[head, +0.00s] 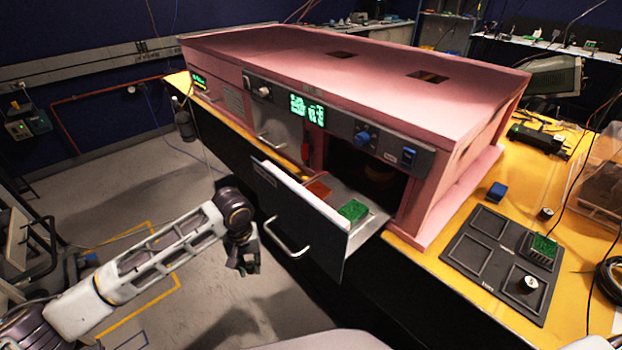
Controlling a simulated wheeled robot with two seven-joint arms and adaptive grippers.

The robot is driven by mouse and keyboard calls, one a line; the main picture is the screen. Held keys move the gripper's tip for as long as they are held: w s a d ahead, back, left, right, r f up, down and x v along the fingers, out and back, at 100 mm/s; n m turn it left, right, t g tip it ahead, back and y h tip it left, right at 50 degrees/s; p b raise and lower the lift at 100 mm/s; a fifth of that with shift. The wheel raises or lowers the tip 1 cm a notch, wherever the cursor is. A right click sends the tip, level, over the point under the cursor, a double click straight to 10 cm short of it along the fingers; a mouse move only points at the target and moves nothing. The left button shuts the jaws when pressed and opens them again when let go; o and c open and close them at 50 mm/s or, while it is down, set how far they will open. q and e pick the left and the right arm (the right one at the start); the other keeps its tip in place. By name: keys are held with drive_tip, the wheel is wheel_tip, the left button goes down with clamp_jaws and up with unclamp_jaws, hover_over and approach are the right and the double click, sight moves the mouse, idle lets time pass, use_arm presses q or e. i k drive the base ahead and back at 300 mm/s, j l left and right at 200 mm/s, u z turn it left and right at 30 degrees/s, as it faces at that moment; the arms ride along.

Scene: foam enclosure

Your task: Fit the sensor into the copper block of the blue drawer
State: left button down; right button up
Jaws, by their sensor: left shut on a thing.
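A drawer (302,212) with a grey front and a bar handle (287,238) stands open from the pink enclosure. A copper-coloured block (318,189) lies inside it, with a thin wire above it. A green circuit board (353,211) sits in the drawer to the right of the block. My left gripper (243,268) hangs in front of and left of the drawer, just left of the handle and apart from it. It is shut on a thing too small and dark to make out. I cannot pick out the sensor. My right gripper is out of view.
The pink enclosure (330,62) stands on a yellow bench (450,213). A black tray (482,262) at right holds a green board (544,246) and a small cylinder (528,285). A blue block (497,191) lies behind it.

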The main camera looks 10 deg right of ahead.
sight(317, 192)
drive_tip(key=i+j+z, duration=0.65)
drive_tip(key=j+z, duration=0.15)
